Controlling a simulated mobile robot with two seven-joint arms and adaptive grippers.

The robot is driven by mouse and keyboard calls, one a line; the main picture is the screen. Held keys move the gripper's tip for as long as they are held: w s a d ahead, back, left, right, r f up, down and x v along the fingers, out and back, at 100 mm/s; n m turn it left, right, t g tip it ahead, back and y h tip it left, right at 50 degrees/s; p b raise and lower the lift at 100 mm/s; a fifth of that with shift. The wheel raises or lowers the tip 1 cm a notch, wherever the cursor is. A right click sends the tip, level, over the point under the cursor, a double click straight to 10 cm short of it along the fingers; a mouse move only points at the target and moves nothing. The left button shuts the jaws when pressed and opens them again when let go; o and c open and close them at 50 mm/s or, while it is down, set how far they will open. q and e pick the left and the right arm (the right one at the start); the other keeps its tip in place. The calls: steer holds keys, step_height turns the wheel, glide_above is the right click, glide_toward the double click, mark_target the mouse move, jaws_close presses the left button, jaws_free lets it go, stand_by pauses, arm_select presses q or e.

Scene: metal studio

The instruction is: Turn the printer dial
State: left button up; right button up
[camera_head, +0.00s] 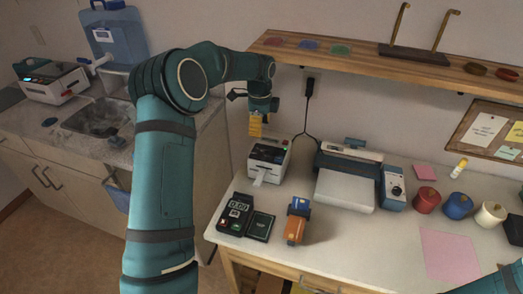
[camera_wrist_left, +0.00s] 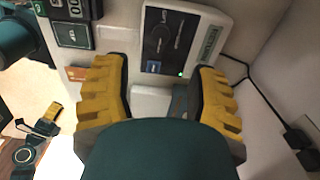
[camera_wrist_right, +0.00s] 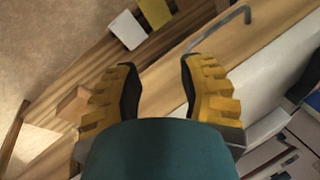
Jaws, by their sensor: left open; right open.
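A small white printer (camera_head: 268,158) with a paper strip at its front stands at the back left of the worktable. My left gripper (camera_head: 257,125), with yellow fingers, hangs just above it and appears apart from it. In the left wrist view the left gripper (camera_wrist_left: 160,88) is open and empty. Beyond its fingertips is the printer's dark top panel (camera_wrist_left: 172,40), with a round dial-like mark and a lit green light. I cannot tell whether that mark is the dial. My right gripper (camera_wrist_right: 158,78) is open and empty near the table's wooden front; its fingers are outside the head view.
A larger machine (camera_head: 345,189) with a side control box (camera_head: 394,188) stands right of the printer. A black scale (camera_head: 235,213) and an orange tool (camera_head: 296,221) lie in front. A wooden shelf (camera_head: 350,60) overhangs the back. A drawer handle (camera_wrist_right: 220,28) is near the right gripper.

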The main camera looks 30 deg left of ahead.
mark_target(260, 150)
arm_select(q)
step_height(260, 150, down, 11)
steer(key=shift+w+r+b, duration=0.1)
steer(key=shift+b, duration=0.7)
steer(key=shift+o, duration=0.2)
jaws_close()
